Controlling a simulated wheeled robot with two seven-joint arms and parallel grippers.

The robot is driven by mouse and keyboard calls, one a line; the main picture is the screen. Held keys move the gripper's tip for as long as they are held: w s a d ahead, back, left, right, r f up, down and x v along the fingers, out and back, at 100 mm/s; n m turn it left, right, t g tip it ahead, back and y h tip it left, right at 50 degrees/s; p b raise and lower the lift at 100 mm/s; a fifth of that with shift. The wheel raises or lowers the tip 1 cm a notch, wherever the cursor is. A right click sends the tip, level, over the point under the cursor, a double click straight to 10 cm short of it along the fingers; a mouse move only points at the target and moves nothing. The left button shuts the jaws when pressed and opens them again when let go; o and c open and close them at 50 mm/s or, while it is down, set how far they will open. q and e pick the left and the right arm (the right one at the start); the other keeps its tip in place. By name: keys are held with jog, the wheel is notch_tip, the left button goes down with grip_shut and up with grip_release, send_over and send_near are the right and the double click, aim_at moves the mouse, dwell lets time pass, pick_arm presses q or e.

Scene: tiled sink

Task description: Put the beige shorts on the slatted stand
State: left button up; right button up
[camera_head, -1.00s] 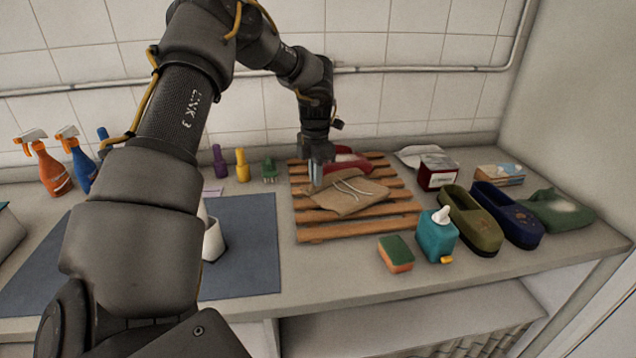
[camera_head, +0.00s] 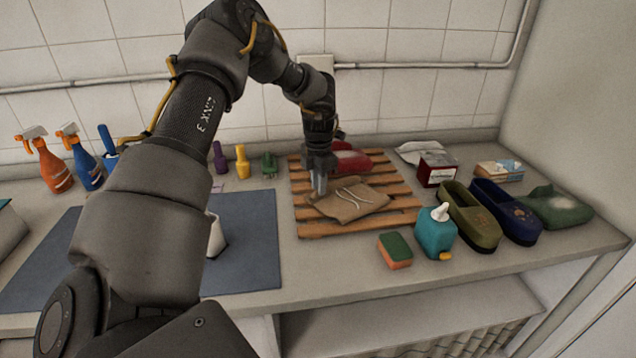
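The beige shorts (camera_head: 352,203) lie folded on the slatted wooden stand (camera_head: 350,229), with a pale drawstring on top. My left gripper (camera_head: 319,190) points down at the back left edge of the shorts, its fingers touching or just above the cloth. Whether the fingers pinch the cloth is too small to tell. A red cloth item (camera_head: 350,160) lies at the back of the stand behind the gripper, partly hidden. My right gripper is out of view.
A sponge (camera_head: 395,251), a teal dispenser (camera_head: 435,233), green (camera_head: 470,217) and blue (camera_head: 506,213) shoes and a green cloth (camera_head: 556,207) stand right of the stand. A blue mat (camera_head: 246,240) lies left. Spray bottles (camera_head: 50,166) stand far left.

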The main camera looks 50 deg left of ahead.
pick_arm(q)
jog(key=shift+o, duration=0.8)
notch_tip(320, 180, up, 12)
dwell(0.4)
